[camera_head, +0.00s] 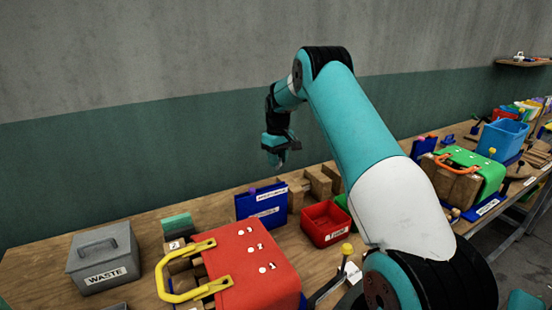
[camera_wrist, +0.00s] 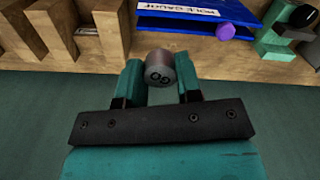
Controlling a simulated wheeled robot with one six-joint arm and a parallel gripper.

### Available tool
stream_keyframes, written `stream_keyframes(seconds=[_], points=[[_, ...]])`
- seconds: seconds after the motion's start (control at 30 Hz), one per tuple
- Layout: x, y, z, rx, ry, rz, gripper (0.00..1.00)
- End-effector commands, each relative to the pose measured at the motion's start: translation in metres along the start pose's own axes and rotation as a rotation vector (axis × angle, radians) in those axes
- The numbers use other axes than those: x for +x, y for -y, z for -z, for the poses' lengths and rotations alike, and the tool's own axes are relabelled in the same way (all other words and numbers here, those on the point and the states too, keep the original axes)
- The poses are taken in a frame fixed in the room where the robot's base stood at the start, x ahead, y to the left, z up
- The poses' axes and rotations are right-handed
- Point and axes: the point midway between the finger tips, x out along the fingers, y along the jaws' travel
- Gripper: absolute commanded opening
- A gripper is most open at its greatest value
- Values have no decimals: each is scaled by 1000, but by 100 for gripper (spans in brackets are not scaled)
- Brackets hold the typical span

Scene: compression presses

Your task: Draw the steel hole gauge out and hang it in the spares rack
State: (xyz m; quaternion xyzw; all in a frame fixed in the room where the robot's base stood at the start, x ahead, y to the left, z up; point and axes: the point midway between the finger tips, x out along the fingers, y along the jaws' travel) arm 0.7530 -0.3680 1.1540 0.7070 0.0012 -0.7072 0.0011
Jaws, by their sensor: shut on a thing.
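My gripper (camera_head: 278,158) is raised above the back of the bench, near the wall. In the wrist view its teal fingers (camera_wrist: 158,80) are closed on the steel hole gauge (camera_wrist: 158,67), a short grey cylinder with "GO" on its end. The gauge cannot be made out in the head view. The blue hole gauge holder (camera_head: 262,207) stands on the bench below, with a purple knob; it also shows in the wrist view (camera_wrist: 180,22). Slotted wooden blocks (camera_head: 320,182) stand right of it; whether they are the spares rack I cannot tell.
A red press box with yellow handles (camera_head: 250,262) stands in front. A grey WASTE bin (camera_head: 103,255) is at the left, a red tray (camera_head: 326,224) in the middle. A green press (camera_head: 470,170) and blue bin (camera_head: 503,138) stand to the right, beyond my arm.

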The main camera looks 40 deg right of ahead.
Motion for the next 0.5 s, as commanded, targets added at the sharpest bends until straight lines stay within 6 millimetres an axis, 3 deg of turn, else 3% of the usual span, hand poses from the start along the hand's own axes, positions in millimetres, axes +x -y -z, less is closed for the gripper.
stream_keyframes(seconds=[0.5], points=[[37,2,0,-2,0,0,4]])
